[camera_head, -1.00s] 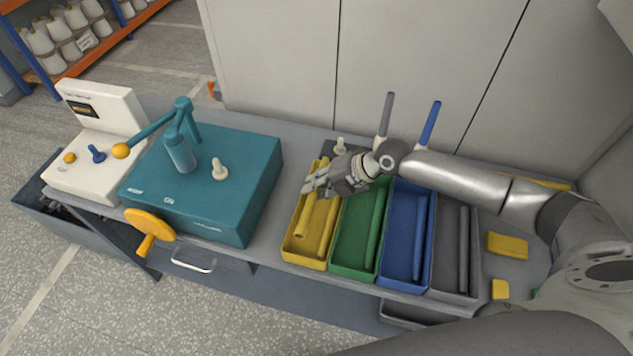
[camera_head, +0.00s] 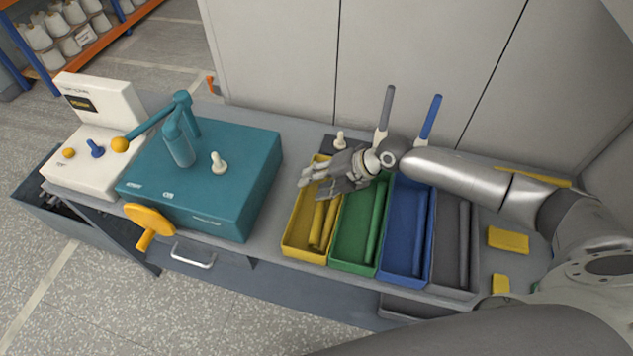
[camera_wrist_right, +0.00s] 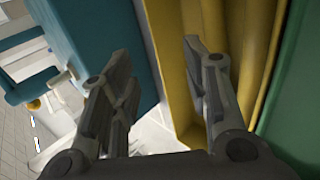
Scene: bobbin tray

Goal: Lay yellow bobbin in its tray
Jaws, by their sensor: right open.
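The yellow tray (camera_head: 292,243) stands at the left end of a row of trays. Two long yellow bobbins lie side by side in it, a left one (camera_head: 317,224) and a right one (camera_head: 329,226), both toward its right side. Their far ends are hidden under my right gripper (camera_head: 306,174). That gripper is open and empty above the tray's far part. In the right wrist view its spread fingers (camera_wrist_right: 158,55) have nothing between them, and the yellow tray's inside shows beside the right finger. My left gripper is not in view.
Green (camera_head: 346,262), blue (camera_head: 398,279) and grey trays (camera_head: 455,288), each with a rod, stand to the right. A teal machine (camera_head: 250,165) stands to the left, with bare bench between. Two upright handles (camera_head: 430,118) rise behind the trays.

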